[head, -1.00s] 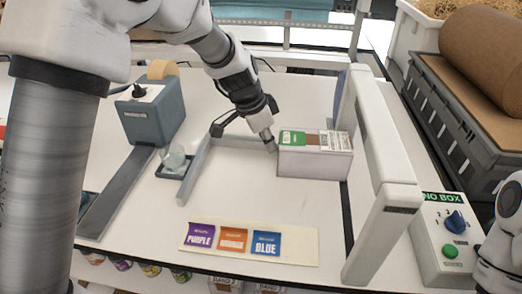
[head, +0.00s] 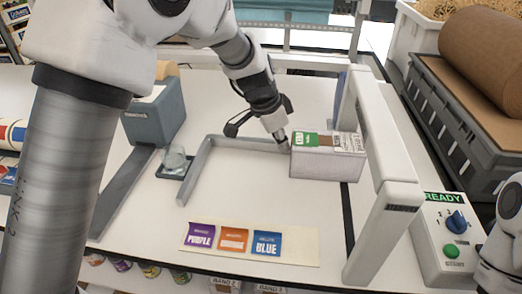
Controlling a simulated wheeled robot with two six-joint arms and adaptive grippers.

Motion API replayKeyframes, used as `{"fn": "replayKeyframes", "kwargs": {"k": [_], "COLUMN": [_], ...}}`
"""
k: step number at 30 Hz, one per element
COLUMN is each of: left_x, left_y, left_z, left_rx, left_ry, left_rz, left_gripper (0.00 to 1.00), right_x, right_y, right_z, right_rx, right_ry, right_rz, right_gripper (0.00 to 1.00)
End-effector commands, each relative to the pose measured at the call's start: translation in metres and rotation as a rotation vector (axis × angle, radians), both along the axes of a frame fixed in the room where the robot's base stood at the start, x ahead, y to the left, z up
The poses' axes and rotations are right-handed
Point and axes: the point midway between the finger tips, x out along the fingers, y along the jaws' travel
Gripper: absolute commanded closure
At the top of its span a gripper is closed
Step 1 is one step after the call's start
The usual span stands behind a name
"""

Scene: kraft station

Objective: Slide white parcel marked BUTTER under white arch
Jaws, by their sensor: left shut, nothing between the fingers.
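The white parcel (head: 325,164) lies on the table with a green label and printed labels on top; the word BUTTER is too small to read. Its right end crosses the black line on the table and reaches the opening of the white arch (head: 388,150), while most of it is left of the arch. My left gripper (head: 284,140) is shut and empty, its tips against or very near the parcel's upper left end. My right gripper is not in view; only part of my right arm shows at the lower right edge.
A control box (head: 448,240) with a blue knob, a green button and a READY display stands right of the arch. A grey guide rail (head: 240,143) lies left of the parcel. A card of colour labels (head: 305,238) lies in front. A tape dispenser (head: 155,115) stands left.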

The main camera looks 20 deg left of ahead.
Motion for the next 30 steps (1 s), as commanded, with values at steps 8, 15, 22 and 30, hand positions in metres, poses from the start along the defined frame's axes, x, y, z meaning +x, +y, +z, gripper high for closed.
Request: {"fn": "replayKeyframes", "kwargs": {"k": [8,15,22,30], "left_x": [0.003,0.008,0.011,0.011], "left_y": [-0.008,-0.020,-0.028,-0.029], "left_z": [-0.003,-0.003,-0.003,-0.003], "left_rx": [0.001,0.000,0.001,0.000], "left_ry": [-0.001,-0.001,-0.001,0.000], "left_rz": [-0.001,-0.002,-0.001,-0.001], "left_gripper": [1.00,1.00,1.00,1.00], "right_x": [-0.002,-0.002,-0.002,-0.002], "right_y": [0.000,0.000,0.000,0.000], "right_z": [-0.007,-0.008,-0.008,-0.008], "right_rx": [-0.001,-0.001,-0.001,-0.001], "right_ry": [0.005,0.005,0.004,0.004], "right_rz": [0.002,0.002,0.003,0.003], "right_gripper": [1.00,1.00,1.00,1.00]}}
